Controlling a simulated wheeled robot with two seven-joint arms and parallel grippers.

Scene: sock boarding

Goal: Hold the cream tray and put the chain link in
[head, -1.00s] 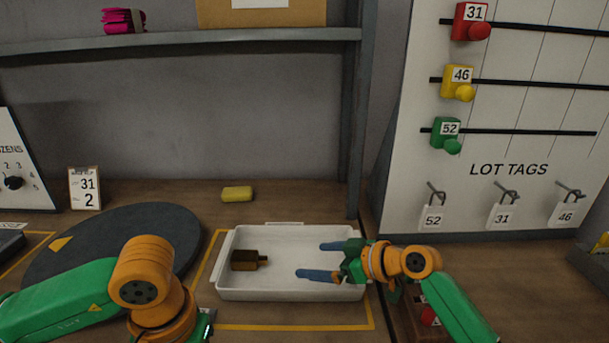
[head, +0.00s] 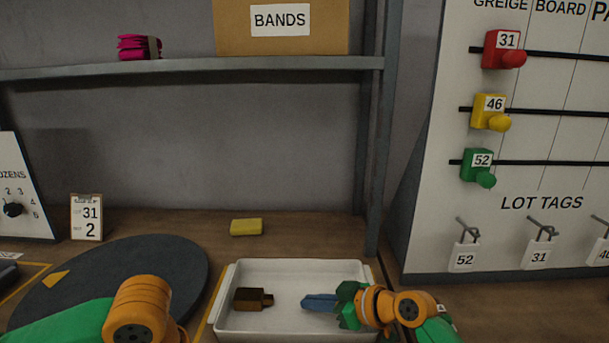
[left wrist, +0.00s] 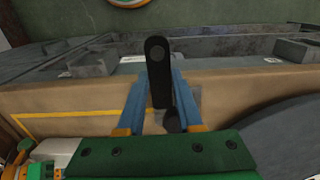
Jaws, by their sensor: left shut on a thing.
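The cream tray (head: 290,267) sits on the bench in the head view, low and right of centre, and its pale corner shows in the left wrist view (left wrist: 62,152). My right gripper (head: 308,301) reaches in from the right over the tray; only one blue finger shows clearly, and I cannot tell whether the jaws are open. My left gripper (left wrist: 161,75) is shut on the black chain link (left wrist: 158,58), which stands between its blue fingers in the left wrist view. The left gripper is out of the head view.
A dark brass block (head: 252,299) lies in the tray's left half. A round dark mat (head: 120,275) is left of the tray. A yellow block (head: 246,227) lies behind it. A shelf (head: 190,68) crosses above, and a lot tag board (head: 545,180) stands at right.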

